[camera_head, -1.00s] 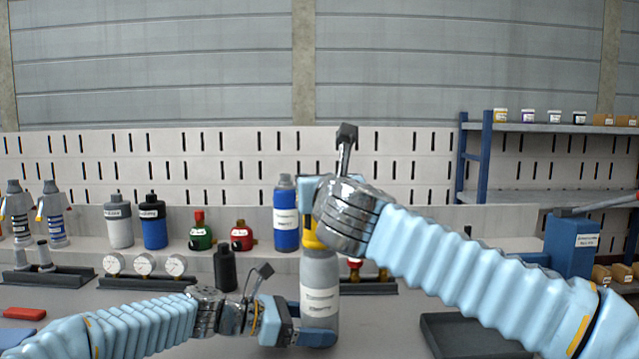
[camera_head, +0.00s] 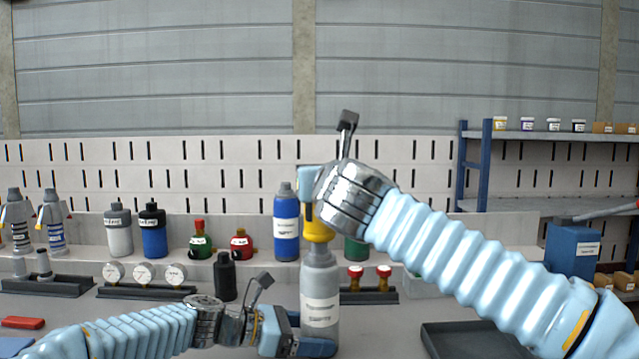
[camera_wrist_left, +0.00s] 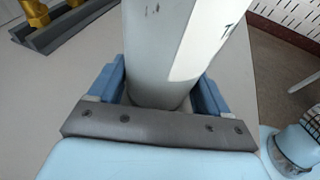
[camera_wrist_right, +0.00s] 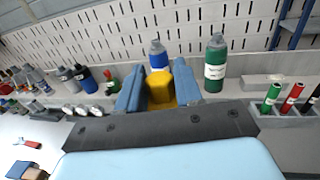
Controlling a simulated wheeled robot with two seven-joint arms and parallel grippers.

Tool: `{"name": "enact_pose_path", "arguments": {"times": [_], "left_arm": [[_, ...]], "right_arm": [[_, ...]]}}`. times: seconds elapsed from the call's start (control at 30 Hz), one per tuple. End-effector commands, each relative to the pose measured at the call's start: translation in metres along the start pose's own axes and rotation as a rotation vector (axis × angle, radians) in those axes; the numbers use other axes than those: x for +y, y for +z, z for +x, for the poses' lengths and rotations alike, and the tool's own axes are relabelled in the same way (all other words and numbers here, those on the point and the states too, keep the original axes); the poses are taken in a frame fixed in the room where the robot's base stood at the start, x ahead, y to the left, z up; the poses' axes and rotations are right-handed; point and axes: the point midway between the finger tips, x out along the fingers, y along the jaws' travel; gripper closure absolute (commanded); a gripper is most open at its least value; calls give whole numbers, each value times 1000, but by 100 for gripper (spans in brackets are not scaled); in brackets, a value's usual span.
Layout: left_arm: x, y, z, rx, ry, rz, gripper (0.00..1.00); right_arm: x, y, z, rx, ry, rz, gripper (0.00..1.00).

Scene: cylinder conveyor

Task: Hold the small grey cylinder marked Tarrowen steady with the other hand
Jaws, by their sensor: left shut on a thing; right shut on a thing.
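The small grey cylinder (camera_head: 320,290) stands upright on the bench near the middle of the head view. Its white label is too small to read. My left gripper (camera_head: 304,342) is shut around its lower body; the left wrist view shows the pale cylinder (camera_wrist_left: 165,50) between the blue fingers (camera_wrist_left: 160,92). My right gripper (camera_head: 316,208), above the cylinder, is shut on a yellow cap (camera_head: 318,230), which also shows between its fingers in the right wrist view (camera_wrist_right: 180,82). The cap is at the cylinder's top, where some grey neck shows below it; whether they touch is unclear.
A blue bottle (camera_head: 286,225) and a green bottle (camera_wrist_right: 216,62) stand on the ledge behind. Red-topped brass valves (camera_head: 384,278) sit in a dark rack close behind the cylinder. A dark tray (camera_head: 475,342) lies to the right. A black bottle (camera_head: 225,277) stands to the left.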

Motion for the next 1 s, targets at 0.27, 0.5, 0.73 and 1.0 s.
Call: {"name": "enact_pose_path", "arguments": {"times": [0.27,0.5,0.73,1.0], "left_arm": [[0,0,0,0,0,-1,59],[0,0,0,0,0,-1,59],[0,0,0,0,0,-1,59],[0,0,0,0,1,-1,59]], "right_arm": [[1,6,0,0,2,1,100],[1,16,0,0,2,2,100],[1,27,0,-1,3,2,100],[1,36,0,0,2,1,100]]}}
